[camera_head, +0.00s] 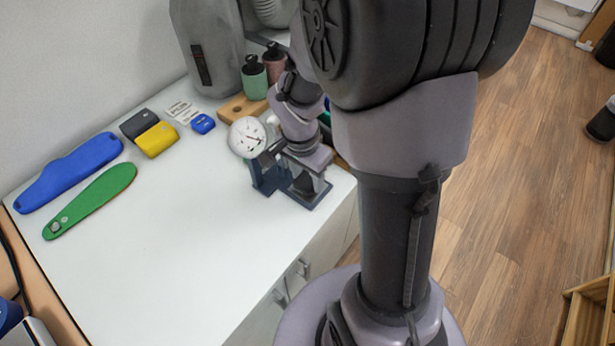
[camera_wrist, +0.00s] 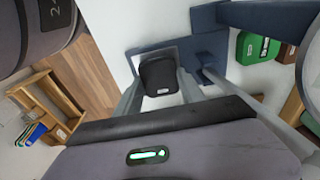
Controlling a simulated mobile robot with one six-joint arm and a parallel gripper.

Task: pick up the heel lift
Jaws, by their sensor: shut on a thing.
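A black heel lift (camera_wrist: 159,76) with a small pale label sits between my fingers in the wrist view. My gripper (camera_wrist: 161,88) is shut on it, with one grey finger along each side. In the head view my gripper (camera_head: 306,168) is low over the dial gauge's blue base at the table's right edge, and the held lift is hard to make out there. In the wrist view the lift is over or on the blue base; I cannot tell whether it touches. A dark grey lift (camera_head: 139,124) and a yellow lift (camera_head: 156,140) lie on the table.
The gauge's white dial (camera_head: 247,137) stands close left of my gripper. A blue insole (camera_head: 68,172) and a green insole (camera_head: 90,200) lie at left. A small blue piece (camera_head: 203,124) and bottles (camera_head: 254,80) are behind. The table's front middle is clear.

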